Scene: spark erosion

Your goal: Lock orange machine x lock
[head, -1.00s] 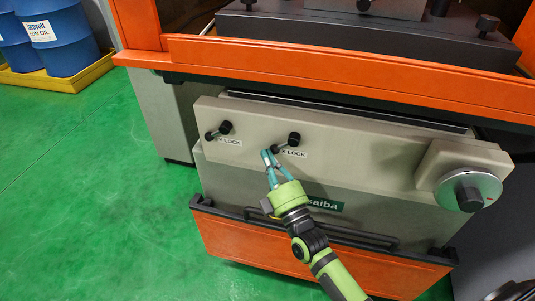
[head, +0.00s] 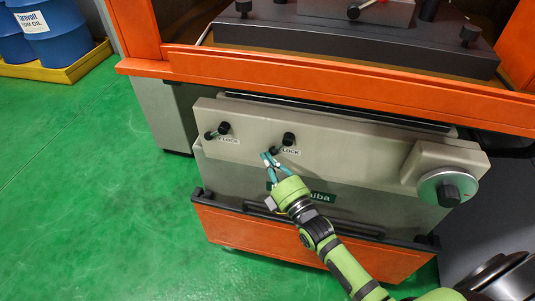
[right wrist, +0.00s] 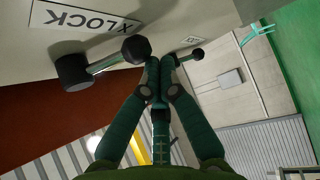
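The orange machine's X lock lever (head: 283,143) is on the right of two on its beige front panel, a black-knobbed lever above an "X LOCK" label. In the right wrist view the same lever (right wrist: 104,62) shows large, with its label beside it. My right gripper (head: 268,155) is just left of and below this lever in the head view. Its teal fingertips (right wrist: 158,68) are together with nothing seen between them, close beside the lever's knob. I cannot tell whether they touch it. My left gripper is not in view.
A similar Y lock lever (head: 218,130) is to the left on the panel. A round handwheel (head: 447,187) sits at the panel's right end. An orange ledge (head: 330,82) juts out above. The green floor (head: 90,190) at left is clear.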

